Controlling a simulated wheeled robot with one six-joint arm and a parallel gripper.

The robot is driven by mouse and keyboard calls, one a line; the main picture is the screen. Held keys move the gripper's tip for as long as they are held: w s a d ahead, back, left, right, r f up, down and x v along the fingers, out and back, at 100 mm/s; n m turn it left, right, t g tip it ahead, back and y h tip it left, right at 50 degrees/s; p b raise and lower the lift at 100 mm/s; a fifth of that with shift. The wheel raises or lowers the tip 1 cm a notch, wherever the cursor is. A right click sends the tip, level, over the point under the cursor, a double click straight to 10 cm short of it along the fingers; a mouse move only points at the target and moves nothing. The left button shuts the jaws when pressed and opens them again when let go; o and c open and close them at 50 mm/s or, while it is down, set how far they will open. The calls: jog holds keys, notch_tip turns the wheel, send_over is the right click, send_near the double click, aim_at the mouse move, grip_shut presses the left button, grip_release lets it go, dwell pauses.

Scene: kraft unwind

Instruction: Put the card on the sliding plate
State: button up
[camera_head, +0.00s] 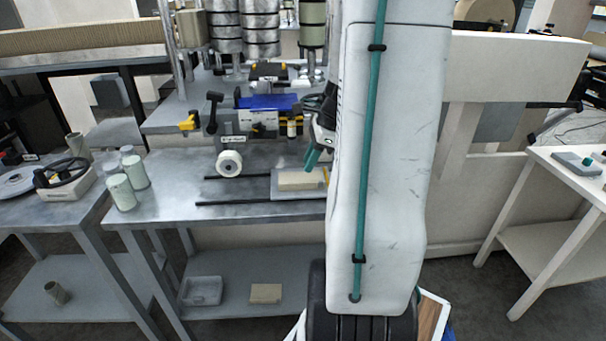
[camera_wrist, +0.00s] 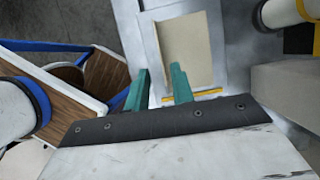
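The card (camera_head: 301,180) is a flat beige rectangle. It lies on the pale grey sliding plate (camera_head: 283,194) on the metal bench, and its right end is partly hidden by my arm. In the wrist view the card (camera_wrist: 184,45) lies on the plate (camera_wrist: 220,45), beyond my fingertips, with a yellow strip at the plate's near edge. My gripper (camera_head: 313,158) hangs above the plate, with its green fingers tilted down. In the wrist view my gripper (camera_wrist: 160,70) has its two fingers apart, with nothing between them.
Dark rods (camera_head: 245,202) run along the bench beside the plate. A white roll (camera_head: 229,163) and a machine with a blue part (camera_head: 268,102) stand behind. Another beige piece (camera_head: 265,293) lies on the lower shelf.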

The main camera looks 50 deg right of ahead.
jog(key=v, duration=0.5)
jog(key=w+a+r+n+g, duration=0.1)
jog(key=a+r+n, duration=0.2)
jog(key=a+n, duration=0.45)
jog(key=w+a+r+n+g, duration=0.1)
jog(key=a+r+n, duration=0.25)
jog(key=a, duration=0.75)
jog(key=s+a+n+h, duration=0.3)
jog(key=s+a+n, duration=0.8)
jog(key=a+n, duration=0.4)
jog(key=shift+r+n, duration=0.25)
jog(key=shift+n, duration=0.65)
